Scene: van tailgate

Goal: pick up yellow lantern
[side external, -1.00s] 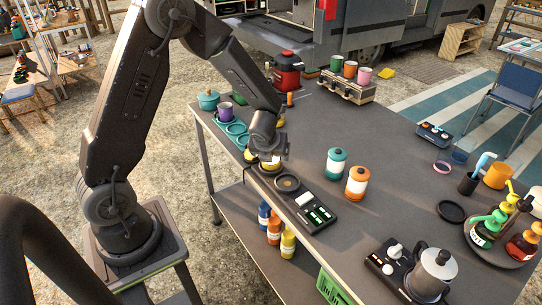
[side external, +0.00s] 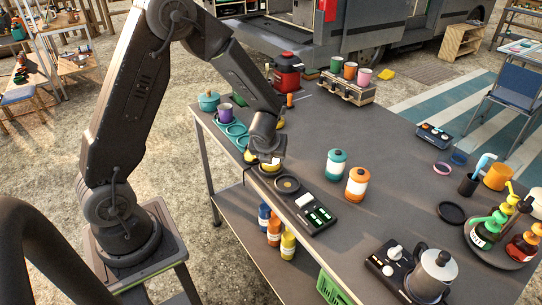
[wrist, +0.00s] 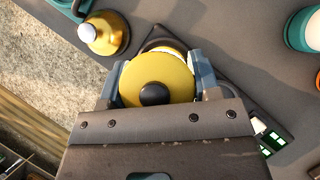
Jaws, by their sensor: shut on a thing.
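The yellow lantern (wrist: 170,72), a round yellow body with a black knob on top, sits between my gripper's two fingers in the wrist view. My gripper (wrist: 156,82) is shut on it from above, with one finger on each side. In the side external view my gripper (side external: 266,160) is low over the table's near edge, and only a little yellow of the lantern (side external: 271,169) shows under it. Whether the lantern touches the surface below is hidden.
A second yellow thing with a silver top (wrist: 104,33) stands close at upper left in the wrist view. A black device with lit displays (side external: 316,216) lies close by. A teal canister (side external: 336,163) and an orange canister (side external: 357,184) stand to the right. The table's middle is clear.

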